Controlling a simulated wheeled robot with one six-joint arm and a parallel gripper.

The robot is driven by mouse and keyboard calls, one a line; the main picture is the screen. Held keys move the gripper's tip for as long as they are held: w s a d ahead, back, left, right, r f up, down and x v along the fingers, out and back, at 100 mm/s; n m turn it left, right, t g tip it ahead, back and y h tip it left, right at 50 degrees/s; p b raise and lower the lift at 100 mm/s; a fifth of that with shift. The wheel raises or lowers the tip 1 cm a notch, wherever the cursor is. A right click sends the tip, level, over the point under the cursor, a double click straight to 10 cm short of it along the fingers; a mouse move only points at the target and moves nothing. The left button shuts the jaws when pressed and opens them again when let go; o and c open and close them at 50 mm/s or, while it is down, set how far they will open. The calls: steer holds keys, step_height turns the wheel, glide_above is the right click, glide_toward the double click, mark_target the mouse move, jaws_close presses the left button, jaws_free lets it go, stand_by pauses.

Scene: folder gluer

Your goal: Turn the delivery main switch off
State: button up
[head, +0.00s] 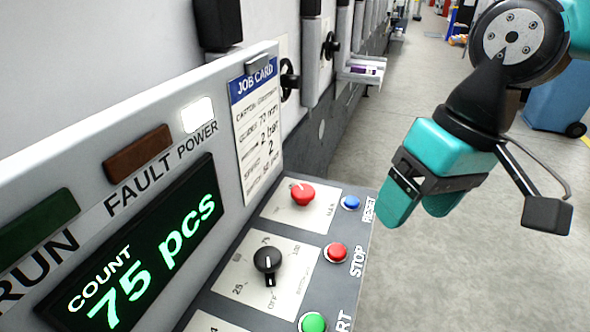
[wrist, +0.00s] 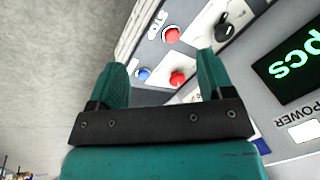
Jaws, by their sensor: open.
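A red rotary knob (head: 302,194) sits on a white plate on the sloped control panel, and its small label looks like MAIN but is hard to read. In the wrist view the red knob (wrist: 178,77) shows between my fingers, beyond their tips. My gripper (head: 418,208) is open and empty, with teal fingers pointing down. It hangs to the right of the panel, apart from the knob. In the wrist view my gripper (wrist: 163,68) has its fingers spread.
Beside the knob are a blue RESET button (head: 351,202), a red STOP button (head: 336,252), a green button (head: 313,322) and a black dial (head: 267,262). A count display (head: 140,255) reads 75 pcs; the POWER lamp (head: 197,114) is lit. Open floor lies right.

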steer(key=w+a+r+m+h+p, duration=0.25)
steer(key=w+a+r+m, duration=0.2)
steer(key=w, duration=0.45)
steer(key=m+p, duration=0.3)
steer(key=m, duration=0.1)
glide_toward(303, 190)
steer(key=shift+h, duration=0.25)
step_height(303, 190, down, 9)
steer(key=p, duration=0.2)
steer(key=shift+a+f+p, duration=0.1)
steer(key=shift+a+p, duration=0.05)
steer(key=shift+p, duration=0.25)
steer(key=c, duration=0.9)
